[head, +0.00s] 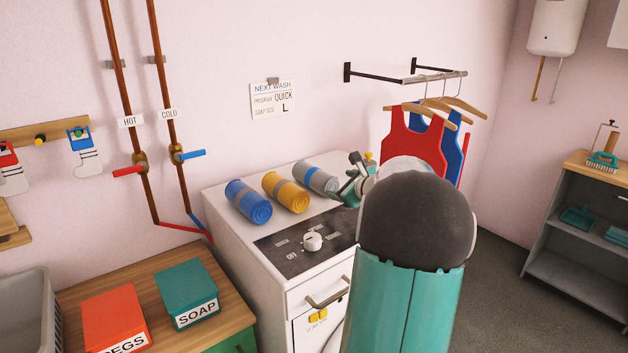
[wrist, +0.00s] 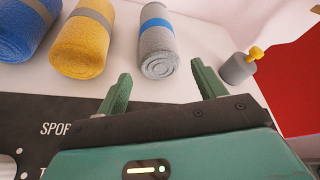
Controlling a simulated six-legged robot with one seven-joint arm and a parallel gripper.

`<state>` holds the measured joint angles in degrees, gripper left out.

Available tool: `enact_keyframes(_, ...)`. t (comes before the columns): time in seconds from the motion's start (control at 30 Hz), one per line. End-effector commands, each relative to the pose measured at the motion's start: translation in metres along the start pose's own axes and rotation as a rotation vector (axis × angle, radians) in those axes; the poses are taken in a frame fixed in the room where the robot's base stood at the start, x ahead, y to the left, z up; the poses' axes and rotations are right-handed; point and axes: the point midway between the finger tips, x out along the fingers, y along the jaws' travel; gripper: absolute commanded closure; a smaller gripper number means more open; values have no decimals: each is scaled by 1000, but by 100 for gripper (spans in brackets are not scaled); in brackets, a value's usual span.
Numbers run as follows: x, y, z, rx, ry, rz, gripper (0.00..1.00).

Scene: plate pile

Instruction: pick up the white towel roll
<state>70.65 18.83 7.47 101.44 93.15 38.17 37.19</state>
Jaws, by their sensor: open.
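The towel roll that best fits the task (head: 318,180) looks light grey rather than white and has a blue band. It lies on its side on top of the white washing machine (head: 226,213), at the right end of a row of rolls. It also shows in the wrist view (wrist: 158,58). My gripper (head: 350,181) is open and just right of this roll in the head view. In the wrist view my gripper (wrist: 161,78) has its two fingers apart, pointing towards the grey roll's near end. Nothing is between the fingers.
A yellow roll (head: 286,193) and a blue roll (head: 248,202) lie to the left. A small grey object with a yellow knob (wrist: 238,67) stands right of the gripper. The dark control panel (head: 290,254) has a white knob. Red and blue garments hang behind.

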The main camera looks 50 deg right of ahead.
Motion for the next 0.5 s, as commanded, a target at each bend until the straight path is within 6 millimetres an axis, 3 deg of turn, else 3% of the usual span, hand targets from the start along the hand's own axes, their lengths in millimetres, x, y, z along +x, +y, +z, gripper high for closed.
enact_keyframes(0.2, 43, 2, 1, -2, -1, 5, 31)
enact_keyframes(0.5, 70, 3, 3, -3, -1, 4, 31)
